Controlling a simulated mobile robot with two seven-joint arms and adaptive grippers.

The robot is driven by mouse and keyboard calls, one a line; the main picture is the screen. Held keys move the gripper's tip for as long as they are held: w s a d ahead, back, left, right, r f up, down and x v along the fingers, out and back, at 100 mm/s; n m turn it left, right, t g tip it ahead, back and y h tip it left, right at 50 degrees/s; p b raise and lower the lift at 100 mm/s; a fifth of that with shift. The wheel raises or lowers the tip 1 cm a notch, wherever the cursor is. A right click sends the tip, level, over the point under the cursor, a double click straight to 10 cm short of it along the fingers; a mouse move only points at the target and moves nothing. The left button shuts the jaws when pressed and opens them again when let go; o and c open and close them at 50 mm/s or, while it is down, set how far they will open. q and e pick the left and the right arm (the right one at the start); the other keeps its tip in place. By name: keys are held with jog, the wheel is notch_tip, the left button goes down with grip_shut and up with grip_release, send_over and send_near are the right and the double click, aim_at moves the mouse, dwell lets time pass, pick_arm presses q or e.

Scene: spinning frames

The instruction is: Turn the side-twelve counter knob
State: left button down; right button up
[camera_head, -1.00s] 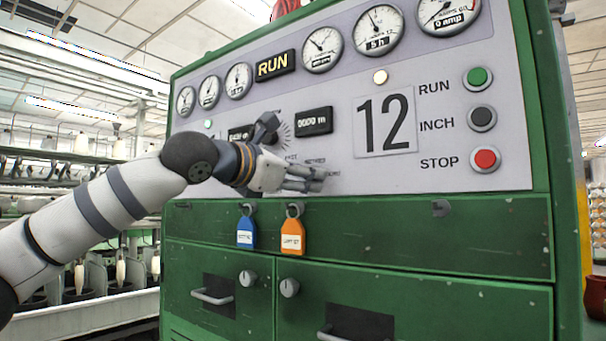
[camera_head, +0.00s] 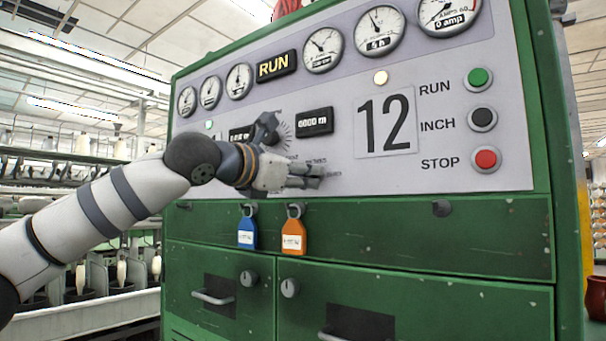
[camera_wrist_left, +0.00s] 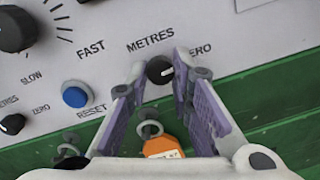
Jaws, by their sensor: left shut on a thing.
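The small black counter knob (camera_wrist_left: 159,69) with a white pointer mark sits on the pale panel between the words METRES and ZERO. My left gripper (camera_head: 318,176) reaches the panel below and left of the big number 12 (camera_head: 385,122). In the left wrist view the gripper (camera_wrist_left: 161,74) has one finger on each side of the knob and is shut on it. In the head view the gripper hides the knob. A black counter window (camera_head: 314,122) shows above the gripper; its digits are too small to read surely. My right gripper is not in view.
A blue RESET button (camera_wrist_left: 75,96), another small black knob (camera_wrist_left: 12,124) and a large dial knob (camera_wrist_left: 14,30) lie left of the gripper. Blue (camera_head: 247,232) and orange (camera_head: 293,237) tags hang just below. RUN, INCH and STOP buttons (camera_head: 485,159) stand at the right.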

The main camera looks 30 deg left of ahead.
pick_arm(q)
jog(key=shift+d+n+t+y, duration=0.1)
jog(key=shift+n+t+y, duration=0.25)
jog(key=shift+n, duration=8.35)
jog(key=c, duration=1.4)
grip_release()
